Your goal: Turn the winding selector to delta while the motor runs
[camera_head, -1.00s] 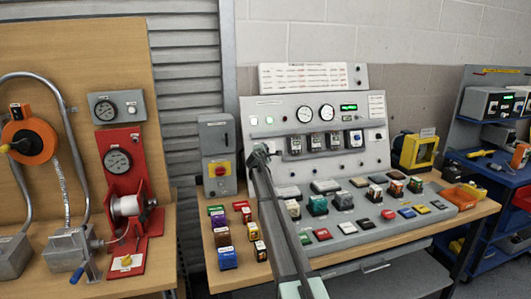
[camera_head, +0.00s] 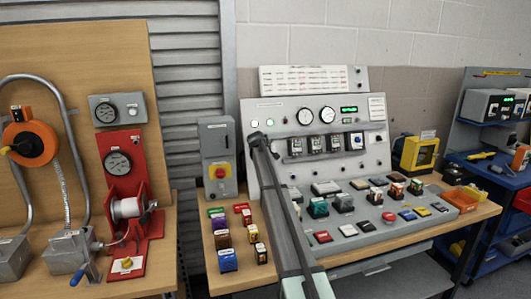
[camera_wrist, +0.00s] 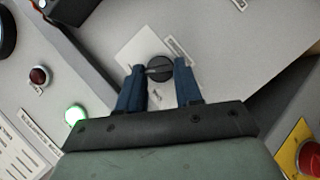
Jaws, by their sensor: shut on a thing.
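The winding selector (camera_wrist: 160,69) is a round black knob on a pale plate, seen in the wrist view. My gripper (camera_wrist: 157,75) has its two blue fingers on either side of the knob and is shut on it. The pointer of the knob lies roughly across the picture; the plate's lettering is too small to read. In the head view my gripper (camera_head: 256,138) is at the left part of the grey console (camera_head: 283,175), and it hides the selector. I cannot tell which thing is the motor or whether it turns.
A green lamp (camera_wrist: 75,114) glows near the gripper, beside a dark red lamp (camera_wrist: 38,76). A red button (camera_head: 220,171) on a yellow plate sits on the grey box to the left. Several colored blocks stand on the bench below. The console carries two dials and a lit green display (camera_head: 348,109).

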